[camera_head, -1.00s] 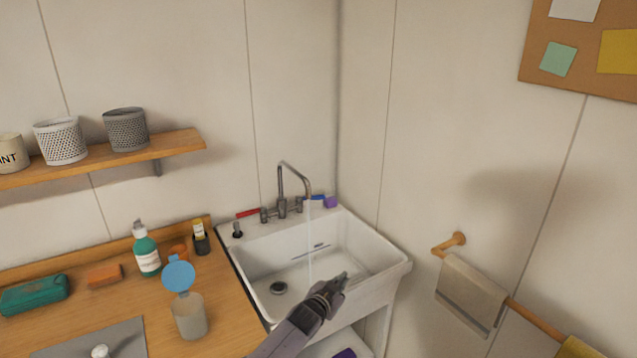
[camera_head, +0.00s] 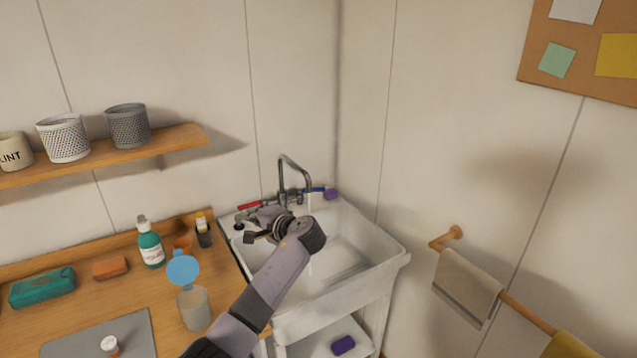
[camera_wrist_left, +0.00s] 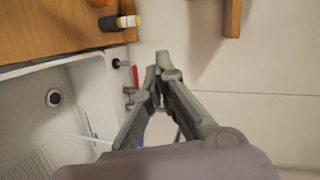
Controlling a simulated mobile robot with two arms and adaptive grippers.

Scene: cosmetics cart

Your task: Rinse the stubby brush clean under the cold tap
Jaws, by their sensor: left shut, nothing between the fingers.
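The white sink (camera_head: 375,255) stands in the corner with a grey curved tap (camera_head: 283,170). A thin stream of water (camera_head: 310,268) runs from the spout into the basin. The tap has a red lever (camera_head: 250,205) on the left and a blue lever (camera_head: 319,189) on the right. My left gripper (camera_head: 262,214) is over the sink's back-left part, near the red lever. In the left wrist view its fingers (camera_wrist_left: 163,63) are together and empty. I cannot make out the stubby brush. My right gripper is not in view.
A towel (camera_head: 468,284) hangs at right.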

